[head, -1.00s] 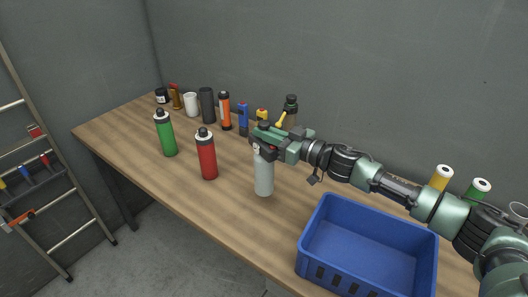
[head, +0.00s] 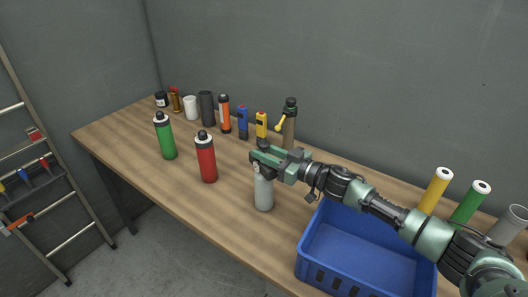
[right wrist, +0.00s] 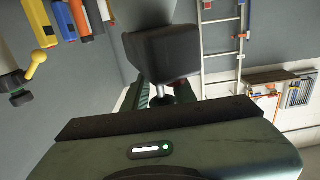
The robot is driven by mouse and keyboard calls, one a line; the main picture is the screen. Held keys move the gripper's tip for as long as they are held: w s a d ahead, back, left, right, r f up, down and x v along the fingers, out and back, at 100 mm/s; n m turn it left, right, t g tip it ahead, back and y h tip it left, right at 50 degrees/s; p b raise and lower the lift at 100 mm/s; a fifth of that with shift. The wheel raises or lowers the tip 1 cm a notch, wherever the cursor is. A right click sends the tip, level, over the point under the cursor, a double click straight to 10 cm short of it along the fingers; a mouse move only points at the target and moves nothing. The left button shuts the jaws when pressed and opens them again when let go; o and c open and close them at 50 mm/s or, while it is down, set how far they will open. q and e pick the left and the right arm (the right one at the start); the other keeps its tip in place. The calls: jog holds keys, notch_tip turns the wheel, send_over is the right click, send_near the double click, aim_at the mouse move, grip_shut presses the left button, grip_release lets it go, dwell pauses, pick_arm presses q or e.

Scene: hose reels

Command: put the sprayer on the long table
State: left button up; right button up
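The sprayer (head: 264,193), a pale grey bottle with a dark head, is upright in the head view, over the front part of the long table (head: 160,185). My right gripper (head: 262,160) is shut around its upper end and hides most of the head. In the right wrist view the sprayer's dark head (right wrist: 155,55) shows close up between my fingers, with the grey body beyond it. I cannot tell whether its base touches the tabletop. My left gripper is not in view.
A blue crate (head: 318,262) is right of the sprayer. A red bottle (head: 207,160) and a green bottle (head: 166,138) stand to its left. Behind it are a yellow tool (head: 261,126) and a brown bottle with a yellow lever (head: 289,132). The front-left tabletop is clear.

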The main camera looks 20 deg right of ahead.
jog(key=shift+r, duration=0.15)
jog(key=b+v, duration=0.3)
jog(key=v, duration=0.9)
